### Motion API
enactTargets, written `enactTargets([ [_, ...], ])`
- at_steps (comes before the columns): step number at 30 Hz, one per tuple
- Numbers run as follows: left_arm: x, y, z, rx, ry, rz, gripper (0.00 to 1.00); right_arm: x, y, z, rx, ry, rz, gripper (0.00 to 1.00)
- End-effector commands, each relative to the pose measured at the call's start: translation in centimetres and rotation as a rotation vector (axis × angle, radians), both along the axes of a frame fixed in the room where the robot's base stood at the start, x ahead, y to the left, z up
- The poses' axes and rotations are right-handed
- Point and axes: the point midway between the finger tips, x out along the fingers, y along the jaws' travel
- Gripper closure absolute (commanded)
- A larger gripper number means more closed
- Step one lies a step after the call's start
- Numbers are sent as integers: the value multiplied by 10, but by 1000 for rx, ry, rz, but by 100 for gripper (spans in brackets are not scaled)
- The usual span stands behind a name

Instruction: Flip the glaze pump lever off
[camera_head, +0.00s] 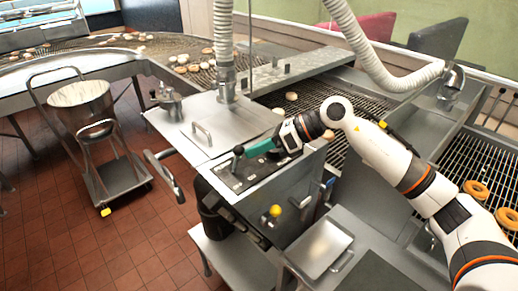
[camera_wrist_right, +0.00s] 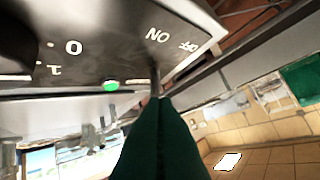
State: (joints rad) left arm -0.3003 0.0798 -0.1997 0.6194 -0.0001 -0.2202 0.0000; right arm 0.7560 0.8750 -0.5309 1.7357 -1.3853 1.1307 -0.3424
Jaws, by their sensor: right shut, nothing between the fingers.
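The pump lever (camera_head: 238,151) is a short black-topped handle standing on a dark control panel (camera_head: 222,174) on the steel housing. My right gripper (camera_head: 248,150), with teal fingers, reaches in from the right and is shut and empty, its tips right beside the lever top. I cannot tell whether they touch. In the right wrist view the closed green fingers (camera_wrist_right: 158,105) point at a thin dark rod (camera_wrist_right: 154,75), likely the lever shaft. The panel there shows white marks and a green light (camera_wrist_right: 111,86). My left gripper is not in view.
A yellow knob (camera_head: 275,211) sits on the housing front below the panel. A steel lid with a handle (camera_head: 202,133) lies behind the panel. A pale corrugated hose (camera_head: 224,45) comes down behind it. A trolley with a bucket (camera_head: 80,106) stands at left on open tiled floor.

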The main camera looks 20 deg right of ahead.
Motion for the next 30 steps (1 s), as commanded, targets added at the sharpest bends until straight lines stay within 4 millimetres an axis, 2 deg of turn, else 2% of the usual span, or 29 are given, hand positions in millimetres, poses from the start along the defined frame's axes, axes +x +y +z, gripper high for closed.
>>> enactTargets([
  [10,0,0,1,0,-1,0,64,-7,20,12,-244,-95,5,100],
  [21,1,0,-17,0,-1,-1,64,-15,41,14,-524,-194,1,100],
  [30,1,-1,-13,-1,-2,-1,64,-15,40,17,-516,-188,0,100],
])
